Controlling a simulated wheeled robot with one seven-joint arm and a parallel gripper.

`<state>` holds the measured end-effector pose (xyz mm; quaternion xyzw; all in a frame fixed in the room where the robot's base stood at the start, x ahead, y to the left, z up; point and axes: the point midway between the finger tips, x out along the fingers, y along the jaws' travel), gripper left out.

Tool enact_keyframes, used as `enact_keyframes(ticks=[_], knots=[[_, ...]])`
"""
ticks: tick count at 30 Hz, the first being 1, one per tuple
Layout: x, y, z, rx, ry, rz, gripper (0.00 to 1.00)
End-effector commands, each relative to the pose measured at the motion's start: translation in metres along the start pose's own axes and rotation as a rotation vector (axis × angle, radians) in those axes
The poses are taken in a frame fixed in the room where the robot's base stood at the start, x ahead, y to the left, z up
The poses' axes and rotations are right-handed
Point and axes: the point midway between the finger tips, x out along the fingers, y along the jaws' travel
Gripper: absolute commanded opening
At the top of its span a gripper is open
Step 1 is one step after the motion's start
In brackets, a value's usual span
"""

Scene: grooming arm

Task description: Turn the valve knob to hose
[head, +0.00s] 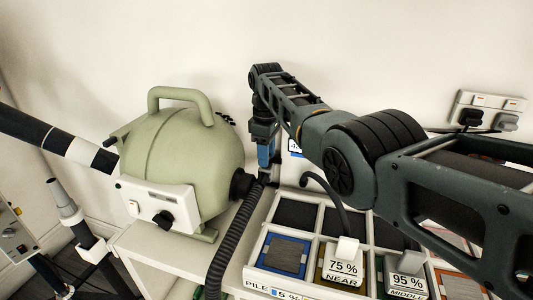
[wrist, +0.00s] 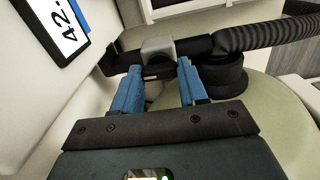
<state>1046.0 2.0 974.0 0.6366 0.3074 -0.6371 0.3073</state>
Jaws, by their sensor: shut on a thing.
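The valve (wrist: 190,48) is a black pipe fitting with a grey block-shaped knob (wrist: 158,46), beside the hose port of the green vacuum (head: 185,155). My gripper (head: 266,170) reaches down to it at the vacuum's right side. In the wrist view, my gripper's blue fingers (wrist: 158,66) are either side of the grey knob, shut on it. The ribbed black hose (wrist: 275,38) runs off to the right there; in the head view the hose (head: 235,240) drops in front of the shelf. I cannot read any position mark on the valve. The fingers mostly hide the knob in the head view.
A compartment tray (head: 257,242) with coloured pads and cards marked NEAR and MIDDLE stands to the right, under my arm. A blue-edged display (wrist: 62,28) is close by the gripper at upper left in the wrist view. The white wall is behind.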

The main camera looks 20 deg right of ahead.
Motion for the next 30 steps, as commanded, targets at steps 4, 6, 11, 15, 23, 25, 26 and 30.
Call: enact_keyframes(ticks=[4, 6, 11, 15, 23, 25, 26, 30], knots=[[-0.0007, 0.0005, 0.0001, -0.038, 0.001, 0.001, 0.12], [-0.0007, 0.0006, 0.0001, -0.048, 0.001, 0.001, 0.12], [-0.0008, 0.0005, 0.0000, -0.060, 0.001, 0.001, 0.12], [-0.0009, 0.0006, 0.0000, -0.060, 0.001, 0.002, 0.12], [-0.0008, 0.0005, -0.0001, -0.060, 0.001, 0.002, 0.51], [-0.0007, 0.0004, -0.0001, -0.059, 0.001, 0.001, 0.58], [-0.0007, 0.0004, -0.0001, -0.059, 0.001, 0.001, 0.61], [-0.0004, 0.0002, -0.0001, -0.059, 0.000, 0.001, 0.68]])
